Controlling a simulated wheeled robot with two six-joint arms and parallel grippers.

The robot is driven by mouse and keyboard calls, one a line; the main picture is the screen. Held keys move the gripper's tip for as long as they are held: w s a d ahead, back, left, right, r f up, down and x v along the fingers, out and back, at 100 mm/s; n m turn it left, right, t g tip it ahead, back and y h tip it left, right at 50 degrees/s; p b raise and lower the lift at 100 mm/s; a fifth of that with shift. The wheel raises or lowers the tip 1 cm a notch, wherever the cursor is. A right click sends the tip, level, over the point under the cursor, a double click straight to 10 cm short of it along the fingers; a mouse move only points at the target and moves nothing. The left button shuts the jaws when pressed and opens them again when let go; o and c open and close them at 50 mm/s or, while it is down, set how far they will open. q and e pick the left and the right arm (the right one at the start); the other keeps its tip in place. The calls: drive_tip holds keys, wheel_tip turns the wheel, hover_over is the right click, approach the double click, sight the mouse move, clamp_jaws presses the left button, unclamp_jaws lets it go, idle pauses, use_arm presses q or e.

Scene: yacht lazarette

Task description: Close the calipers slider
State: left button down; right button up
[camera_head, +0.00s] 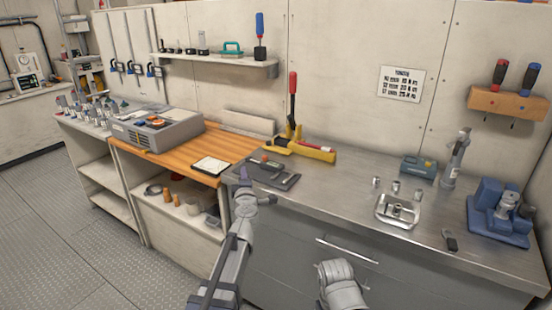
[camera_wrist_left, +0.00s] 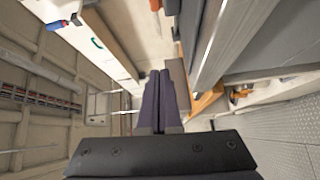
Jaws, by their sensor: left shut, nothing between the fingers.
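My left gripper (camera_head: 243,174) is at the left front edge of the metal bench, beside a dark grey flat tray or case (camera_head: 284,182). The calipers cannot be made out in that view. My right gripper does not show; only a grey part of my right arm is at the bottom.
A yellow tool with a red handle (camera_head: 302,150) stands behind the tray. A white notepad (camera_head: 211,166) lies on the wooden bench (camera_head: 170,156) to the left. A metal dish (camera_head: 397,212) and a blue vise (camera_head: 500,215) are to the right. Bare metal lies between tray and dish.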

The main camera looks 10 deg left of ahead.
sight(269, 167)
use_arm(q)
drive_tip(key=shift+h, duration=0.3)
drive_tip(key=x, duration=0.3)
drive_tip(key=d+x, duration=0.1)
drive_tip(key=x, duration=0.7)
drive_tip(key=shift+w+d+r, duration=0.1)
drive_tip(key=shift+w+d, duration=0.1)
drive_tip(key=shift+d, duration=0.1)
drive_tip(key=d, duration=0.3)
drive_tip(key=shift+s+d, duration=0.25)
drive_tip(key=shift+d, duration=0.25)
drive_tip(key=shift+s+d, duration=0.25)
drive_tip(key=shift+d, duration=0.4)
drive_tip(key=shift+s+d, duration=0.25)
drive_tip(key=shift+d, duration=0.45)
drive_tip(key=shift+s+d, duration=0.25)
drive_tip(key=shift+d, duration=0.4)
